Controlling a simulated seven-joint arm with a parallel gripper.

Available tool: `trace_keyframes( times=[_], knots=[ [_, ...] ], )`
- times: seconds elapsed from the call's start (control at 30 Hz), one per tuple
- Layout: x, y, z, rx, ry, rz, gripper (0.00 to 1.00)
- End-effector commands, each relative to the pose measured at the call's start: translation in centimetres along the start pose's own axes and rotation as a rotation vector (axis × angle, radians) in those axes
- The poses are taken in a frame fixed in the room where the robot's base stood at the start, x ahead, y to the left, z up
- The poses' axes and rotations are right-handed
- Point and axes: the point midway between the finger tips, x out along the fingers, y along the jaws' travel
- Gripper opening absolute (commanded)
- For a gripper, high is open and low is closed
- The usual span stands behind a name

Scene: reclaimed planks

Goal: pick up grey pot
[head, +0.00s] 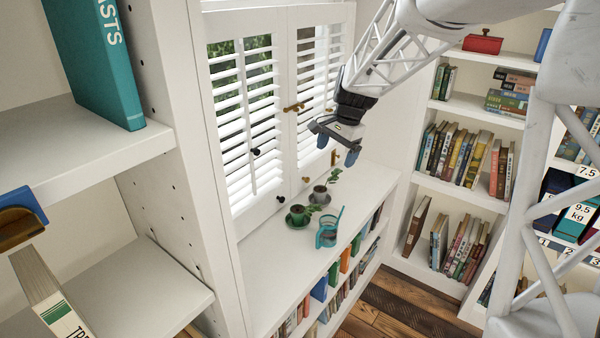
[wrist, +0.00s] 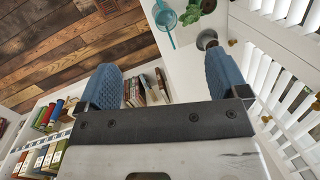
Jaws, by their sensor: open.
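A green pot (head: 298,215) with a plant stands left of the grey pot. Window shutters (head: 245,120) rise close behind. The shelf top (head: 372,182) is clear at its right end. Bookshelves stand left and right.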

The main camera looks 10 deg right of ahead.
Motion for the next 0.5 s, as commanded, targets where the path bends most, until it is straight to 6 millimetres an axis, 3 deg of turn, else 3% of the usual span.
trace_keyframes(
  times=[0.5],
  knots=[
    [6.8,-6.8,-9.3,0.285,-0.074,-0.001,0.92]
  ],
)
